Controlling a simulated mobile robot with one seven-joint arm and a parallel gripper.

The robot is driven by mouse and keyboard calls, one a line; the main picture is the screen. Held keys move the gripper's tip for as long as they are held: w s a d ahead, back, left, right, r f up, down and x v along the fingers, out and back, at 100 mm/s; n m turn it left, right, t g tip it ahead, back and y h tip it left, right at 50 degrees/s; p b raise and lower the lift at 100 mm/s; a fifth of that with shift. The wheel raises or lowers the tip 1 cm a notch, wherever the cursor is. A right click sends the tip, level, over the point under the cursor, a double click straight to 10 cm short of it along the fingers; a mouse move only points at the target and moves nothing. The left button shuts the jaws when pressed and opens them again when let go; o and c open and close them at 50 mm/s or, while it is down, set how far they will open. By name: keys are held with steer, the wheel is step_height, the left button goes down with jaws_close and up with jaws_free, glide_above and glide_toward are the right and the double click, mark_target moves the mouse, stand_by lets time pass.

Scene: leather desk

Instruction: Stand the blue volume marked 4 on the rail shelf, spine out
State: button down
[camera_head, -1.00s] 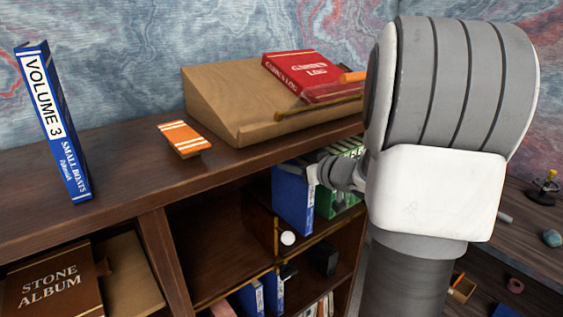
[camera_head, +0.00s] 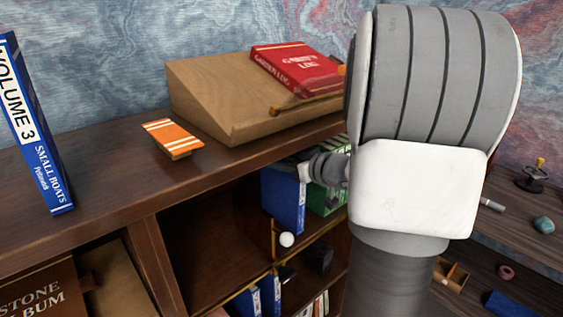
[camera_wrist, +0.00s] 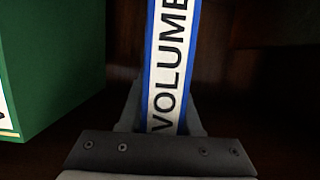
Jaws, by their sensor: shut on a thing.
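A blue book (camera_head: 285,200) stands upright in the upper shelf compartment beside a green book (camera_head: 326,201). My gripper (camera_head: 304,172) is at this blue book, partly hidden behind my arm. In the wrist view the blue book's spine (camera_wrist: 172,65) faces me with a white label reading "VOLUME"; its number is out of frame. My gripper (camera_wrist: 168,128) is shut on the book, one finger on each side of the spine. The green book (camera_wrist: 40,65) is to the left in the wrist view, with a dark gap between them. Another blue volume, marked 3 (camera_head: 38,130), stands on the shelf top.
A wooden slope (camera_head: 215,105) bears a red book (camera_head: 297,70). An orange striped block (camera_head: 172,138) lies on the shelf top. A brass rail with a white ball (camera_head: 286,240) runs along the compartment. More blue books (camera_head: 262,297) stand below. The compartment's left part is empty.

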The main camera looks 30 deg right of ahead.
steer(key=c, duration=0.6)
jaws_free()
steer(key=p+v, duration=0.4)
steer(key=v, duration=0.8)
steer(key=shift+r, duration=0.15)
